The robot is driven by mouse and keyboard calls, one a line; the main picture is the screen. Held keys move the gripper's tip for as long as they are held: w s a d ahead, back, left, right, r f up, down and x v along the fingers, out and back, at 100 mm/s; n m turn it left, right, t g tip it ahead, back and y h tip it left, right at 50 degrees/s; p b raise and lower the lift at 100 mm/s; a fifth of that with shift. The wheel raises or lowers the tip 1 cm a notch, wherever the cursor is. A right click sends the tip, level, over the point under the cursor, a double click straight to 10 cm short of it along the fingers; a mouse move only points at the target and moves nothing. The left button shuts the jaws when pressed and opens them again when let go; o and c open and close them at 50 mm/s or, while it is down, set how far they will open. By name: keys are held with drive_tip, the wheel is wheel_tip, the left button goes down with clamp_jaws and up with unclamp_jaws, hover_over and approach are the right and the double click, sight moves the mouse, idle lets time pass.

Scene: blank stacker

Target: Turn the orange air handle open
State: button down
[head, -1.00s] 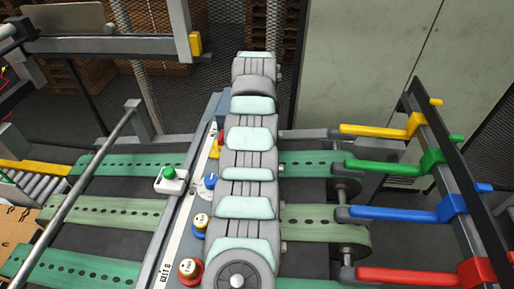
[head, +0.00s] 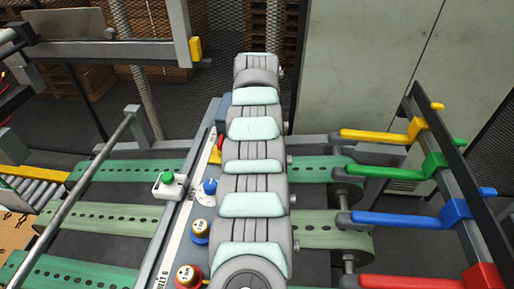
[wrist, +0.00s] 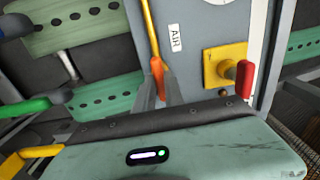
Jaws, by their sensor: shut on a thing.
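The orange air handle (wrist: 157,72) shows in the wrist view at the lower end of a yellow pipe (wrist: 150,28), beside a white label reading AIR (wrist: 174,38). My gripper (wrist: 160,88) has its two grey fingers on either side of the handle and is shut on it. The lower part of the handle is hidden between the fingers and behind the dark edge of my wrist. In the head view my arm covers the handle and the gripper.
A red switch (wrist: 244,78) on a yellow plate (wrist: 222,62) stands close to the right of my fingers. In the head view, green belts (head: 110,214) lie on both sides of the panel, with a green button (head: 168,178) and several coloured arms (head: 400,217) around.

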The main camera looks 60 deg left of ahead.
drive_tip(key=shift+f, duration=0.1)
drive_tip(key=c, duration=1.4)
unclamp_jaws()
drive_tip(key=shift+c, duration=0.2)
drive_tip(key=shift+r, duration=0.2)
wheel_tip(320, 180, up, 10)
drive_tip(key=p, duration=0.1)
drive_tip(key=shift+r, duration=0.25)
